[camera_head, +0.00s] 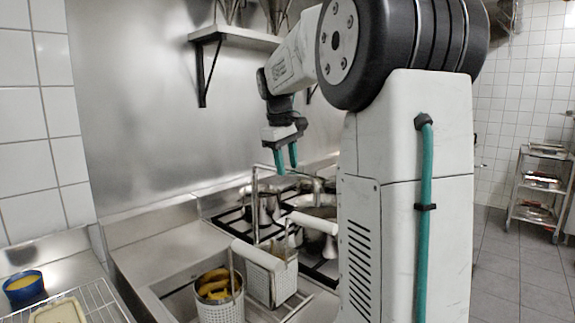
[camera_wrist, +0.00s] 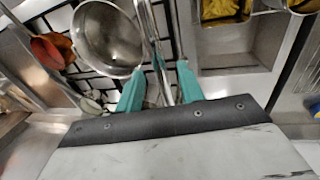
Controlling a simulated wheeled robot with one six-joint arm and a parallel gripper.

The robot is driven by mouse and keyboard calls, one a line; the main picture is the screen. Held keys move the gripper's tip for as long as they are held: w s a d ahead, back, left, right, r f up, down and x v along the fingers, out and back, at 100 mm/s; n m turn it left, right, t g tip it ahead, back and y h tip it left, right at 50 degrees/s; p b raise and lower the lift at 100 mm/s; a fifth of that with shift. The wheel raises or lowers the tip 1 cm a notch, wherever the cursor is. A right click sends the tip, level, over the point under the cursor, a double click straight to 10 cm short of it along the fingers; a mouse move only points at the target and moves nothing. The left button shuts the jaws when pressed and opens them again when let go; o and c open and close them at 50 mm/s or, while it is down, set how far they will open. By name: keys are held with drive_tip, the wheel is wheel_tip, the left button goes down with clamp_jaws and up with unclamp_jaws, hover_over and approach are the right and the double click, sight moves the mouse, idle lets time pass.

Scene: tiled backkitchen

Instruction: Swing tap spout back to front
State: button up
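A thin chrome tap pipe (camera_head: 256,205) stands upright among the pots, and its bent top runs to the right below my gripper (camera_head: 286,157). My gripper points down with its two teal fingers apart. In the wrist view, bright metal tubing (camera_wrist: 146,25) runs down the picture and passes between the fingertips (camera_wrist: 160,78). I cannot tell whether either finger touches it. The lower end of the tubing is hidden behind the gripper body, and the tap's base is hidden too.
A steel pan (camera_wrist: 108,40) lies close left of the fingers. Perforated baskets (camera_head: 271,278) (camera_head: 217,300) stand in front of the black hob grates (camera_head: 232,219). A wall shelf (camera_head: 240,36) hangs above. A blue cup (camera_head: 24,288) stands at the left counter.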

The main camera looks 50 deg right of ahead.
wheel_tip(320, 180, up, 7)
drive_tip(key=a, duration=0.1)
drive_tip(key=shift+a, duration=0.2)
idle(0.5)
